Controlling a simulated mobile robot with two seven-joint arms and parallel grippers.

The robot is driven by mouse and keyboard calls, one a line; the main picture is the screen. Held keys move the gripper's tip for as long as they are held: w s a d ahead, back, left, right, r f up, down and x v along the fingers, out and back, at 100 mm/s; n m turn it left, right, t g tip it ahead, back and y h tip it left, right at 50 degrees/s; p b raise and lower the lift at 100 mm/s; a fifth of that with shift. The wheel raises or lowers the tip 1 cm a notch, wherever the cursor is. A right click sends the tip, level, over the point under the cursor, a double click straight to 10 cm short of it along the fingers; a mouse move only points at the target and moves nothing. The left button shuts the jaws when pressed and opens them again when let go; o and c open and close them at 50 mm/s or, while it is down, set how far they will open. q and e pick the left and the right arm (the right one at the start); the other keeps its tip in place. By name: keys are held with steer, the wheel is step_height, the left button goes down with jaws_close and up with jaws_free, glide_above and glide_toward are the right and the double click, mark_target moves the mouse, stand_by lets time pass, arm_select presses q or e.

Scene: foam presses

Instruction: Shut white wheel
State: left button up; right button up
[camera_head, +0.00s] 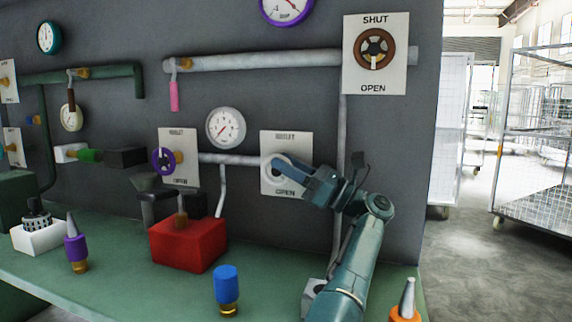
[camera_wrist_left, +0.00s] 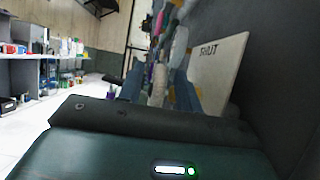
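The white wheel (camera_head: 269,167) is on a white panel (camera_head: 298,148) on the grey wall, on a grey pipe. The panel's lower label reads OPEN; its upper label is too small to read surely. My left gripper (camera_head: 281,164) is at the wheel and covers its right part. I cannot tell whether it touches the rim. In the left wrist view, a panel (camera_wrist_left: 217,70) marked SHUT stands beside the fingers (camera_wrist_left: 162,88), which look apart. My right gripper is not in view.
A purple wheel (camera_head: 159,160) is left of the white one, a brown wheel (camera_head: 366,48) up right. A gauge (camera_head: 226,127) hangs between. On the green bench (camera_head: 125,275) stand a red box (camera_head: 188,245) and a blue-capped piece (camera_head: 227,285). Wire cages (camera_head: 535,140) stand right.

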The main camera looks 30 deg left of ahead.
arm_select(q)
steer(key=v, duration=0.6)
steer(key=shift+d+b, duration=0.35)
steer(key=shift+f, duration=0.15)
